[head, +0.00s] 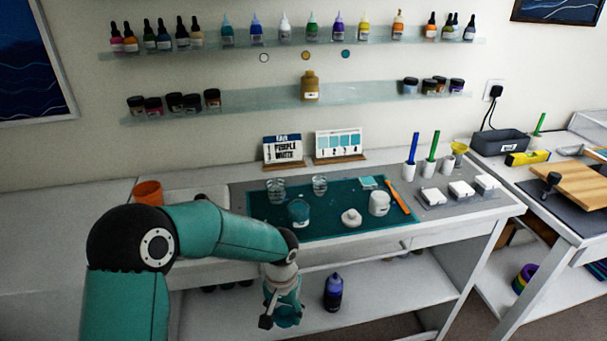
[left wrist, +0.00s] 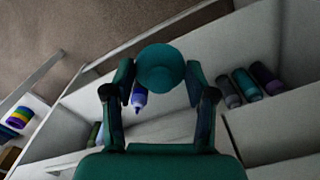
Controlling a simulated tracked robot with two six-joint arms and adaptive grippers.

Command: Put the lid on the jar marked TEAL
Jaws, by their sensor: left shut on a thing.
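My left gripper (head: 281,308) hangs in front of the table's front edge, below the tabletop. It is shut on a round teal lid (head: 288,317), which also shows between the fingers in the left wrist view (left wrist: 160,68). A jar with teal colour and a pale label (head: 299,212) stands upright on the mat, above and behind the gripper in the head view. Its label is too small to read. A white jar (head: 379,204) stands further right, with a white lid (head: 351,218) lying beside it. My right gripper is not in view.
Two clear cups (head: 276,190) (head: 320,185) stand behind the teal jar on the teal mat (head: 330,224). An orange stick (head: 398,196) lies right of the white jar. A purple bottle (head: 333,291) stands on the shelf below, right of my gripper.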

